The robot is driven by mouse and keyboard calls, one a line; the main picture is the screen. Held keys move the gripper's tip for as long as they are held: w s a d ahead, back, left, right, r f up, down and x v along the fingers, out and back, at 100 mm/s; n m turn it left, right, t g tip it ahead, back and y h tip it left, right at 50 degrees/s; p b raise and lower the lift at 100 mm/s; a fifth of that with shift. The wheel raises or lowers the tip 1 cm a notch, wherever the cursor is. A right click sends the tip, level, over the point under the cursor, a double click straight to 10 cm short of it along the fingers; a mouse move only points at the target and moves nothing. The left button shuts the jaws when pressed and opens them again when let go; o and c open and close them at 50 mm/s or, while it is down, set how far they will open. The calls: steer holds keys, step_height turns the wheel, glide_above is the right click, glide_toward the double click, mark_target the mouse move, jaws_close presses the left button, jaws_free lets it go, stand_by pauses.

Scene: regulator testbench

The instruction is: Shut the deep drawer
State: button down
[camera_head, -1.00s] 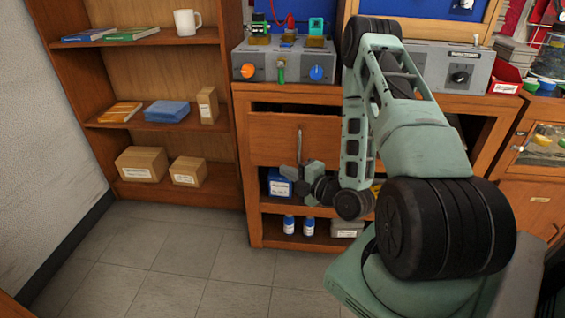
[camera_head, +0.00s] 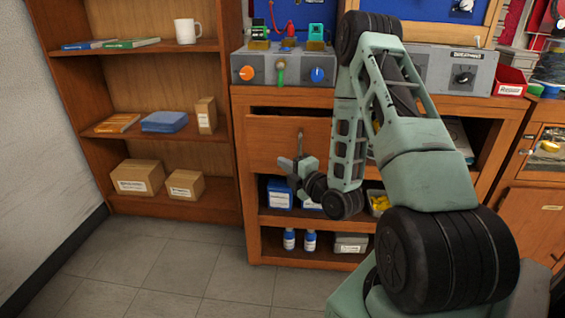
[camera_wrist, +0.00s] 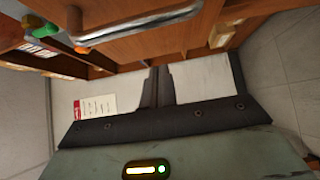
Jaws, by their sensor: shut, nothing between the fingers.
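The deep drawer (camera_head: 262,140) is the wooden front in the bench under the grey panel. A dark gap shows above its front, so it appears to stand partly out. Its upright metal handle (camera_head: 300,139) is partly behind my gripper. My gripper (camera_head: 289,163) is shut and empty, in front of the drawer's lower part by the handle. I cannot tell whether they touch. In the wrist view the shut fingers (camera_wrist: 160,70) lie apart from the handle (camera_wrist: 150,25) in the picture, and the drawer front (camera_wrist: 180,42) is beyond it.
The grey panel (camera_head: 283,70) with knobs stands on the bench above the drawer. A bookcase (camera_head: 120,200) stands at left. The floor (camera_head: 165,262) before it is clear.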

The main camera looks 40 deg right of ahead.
mark_target(274, 149)
steer(key=w+b, duration=0.1)
steer(key=b, duration=0.5)
steer(key=shift+w+d+f+b, duration=0.1)
steer(key=shift+w+f+b, duration=0.25)
steer(key=shift+w+b, duration=0.05)
steer(key=shift+w+b, duration=0.15)
steer(key=shift+b, duration=0.9)
steer(key=shift+w+d+r, duration=0.15)
steer(key=shift+w+d, duration=0.35)
steer(key=shift+d, duration=0.05)
steer(key=shift+w+d+r, duration=0.15)
steer(key=shift+w+d, duration=0.3)
steer(key=shift+d, duration=0.1)
steer(key=shift+w+d, duration=0.35)
steer(key=shift+d, duration=0.05)
steer(key=w+d, duration=0.2)
steer(key=d, duration=0.1)
steer(key=w+d+b, duration=0.1)
steer(key=w+d, duration=0.2)
steer(key=shift+w+d+b, duration=0.25)
steer(key=shift+w+b, duration=0.05)
steer(key=shift+w+d+r, duration=0.1)
steer(key=shift+w+d, duration=0.05)
steer(key=shift+d, duration=0.15)
